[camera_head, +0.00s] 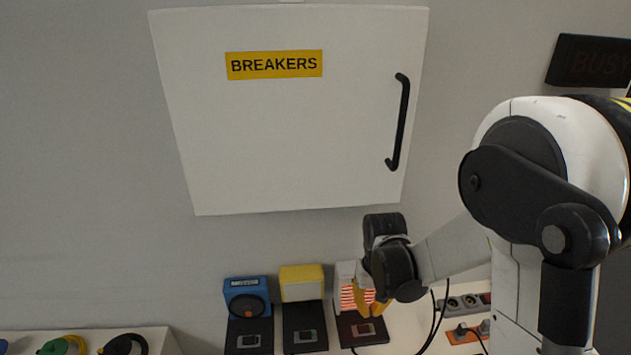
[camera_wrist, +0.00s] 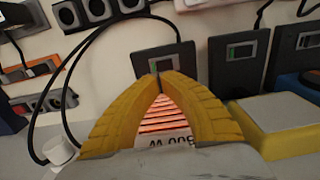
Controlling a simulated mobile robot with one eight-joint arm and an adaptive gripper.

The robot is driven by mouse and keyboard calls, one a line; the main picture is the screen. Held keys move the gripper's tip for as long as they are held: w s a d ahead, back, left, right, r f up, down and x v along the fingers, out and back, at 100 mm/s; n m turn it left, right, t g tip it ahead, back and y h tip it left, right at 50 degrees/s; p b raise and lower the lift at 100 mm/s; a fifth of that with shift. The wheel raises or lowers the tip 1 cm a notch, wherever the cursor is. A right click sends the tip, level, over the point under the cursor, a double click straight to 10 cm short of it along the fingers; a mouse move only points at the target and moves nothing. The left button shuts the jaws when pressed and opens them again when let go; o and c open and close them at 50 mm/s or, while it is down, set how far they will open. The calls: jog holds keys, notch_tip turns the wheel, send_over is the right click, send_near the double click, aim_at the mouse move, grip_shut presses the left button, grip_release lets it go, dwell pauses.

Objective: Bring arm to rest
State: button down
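My gripper (camera_head: 369,308) has yellow fingers and hangs low in front of a small heater (camera_head: 346,292) with glowing orange bars. In the wrist view the two fingertips (camera_wrist: 157,78) meet in an arch, with nothing seen held between them.
A white "BREAKERS" cabinet (camera_head: 290,120) is shut above. A blue device (camera_head: 247,296) and a yellow-topped box (camera_head: 302,283) stand left of the heater, with dark plates in front. Black cables (camera_wrist: 75,90) and an orange socket strip (camera_head: 466,333) lie near the gripper.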

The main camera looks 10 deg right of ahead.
jog(key=s+r+t, duration=0.3)
jog(key=s+r, duration=0.3)
jog(key=r, duration=0.3)
jog(key=s+r+t+b, duration=0.1)
jog(key=s+r+t, duration=0.3)
jog(key=r, duration=0.5)
jog(key=s, duration=0.2)
jog(key=shift+s+r, duration=0.2)
jog(key=shift+s, duration=0.15)
jog(key=shift+a, duration=0.1)
